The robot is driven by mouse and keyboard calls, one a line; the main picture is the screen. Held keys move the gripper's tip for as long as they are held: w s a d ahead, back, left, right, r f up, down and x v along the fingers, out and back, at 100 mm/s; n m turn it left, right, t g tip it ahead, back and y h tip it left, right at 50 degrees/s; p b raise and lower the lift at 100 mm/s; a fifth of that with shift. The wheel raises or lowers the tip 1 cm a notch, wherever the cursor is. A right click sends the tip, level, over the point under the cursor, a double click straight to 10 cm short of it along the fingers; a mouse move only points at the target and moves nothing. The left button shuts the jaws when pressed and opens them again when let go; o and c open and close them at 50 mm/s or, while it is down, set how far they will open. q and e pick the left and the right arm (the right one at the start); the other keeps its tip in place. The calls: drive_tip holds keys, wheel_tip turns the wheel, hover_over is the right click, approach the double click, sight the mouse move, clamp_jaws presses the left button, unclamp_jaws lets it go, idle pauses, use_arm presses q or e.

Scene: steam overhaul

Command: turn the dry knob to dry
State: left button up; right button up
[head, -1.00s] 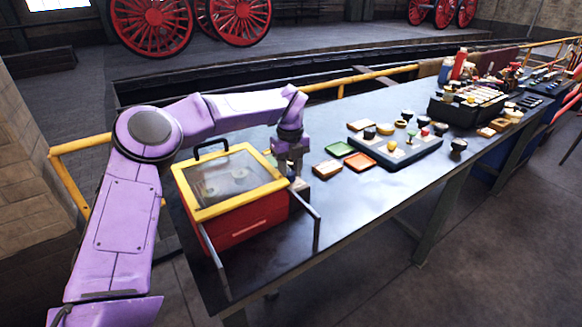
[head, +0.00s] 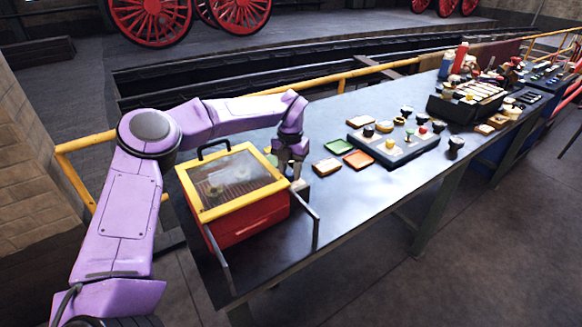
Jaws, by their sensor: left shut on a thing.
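A red box with a yellow-framed clear lid (head: 235,222) stands at the near left end of the dark table. Its lid is down, and a brownish ribbed interior with pale shapes shows through the glass. My left gripper (head: 293,170) points down at the right side of the box, by a small grey block (head: 301,188). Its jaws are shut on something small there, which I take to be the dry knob. The gripper hides the knob, so its setting cannot be read. My right gripper is not in view.
A green tray (head: 338,147), an orange tray (head: 358,160) and a brown block (head: 326,167) lie to the right. Beyond stand a grey panel with knobs (head: 400,152) and a black rack (head: 445,111).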

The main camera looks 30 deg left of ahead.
sight(290, 173)
use_arm(q)
drive_tip(key=shift+f+m, duration=0.1)
drive_tip(key=shift+m, duration=0.5)
drive_tip(key=o, duration=0.8)
drive_tip(key=shift+c, duration=0.2)
drive_tip(key=shift+r, duration=0.45)
wheel_tip(290, 173, up, 10)
drive_tip(key=b, duration=0.1)
drive_tip(key=shift+f, duration=0.15)
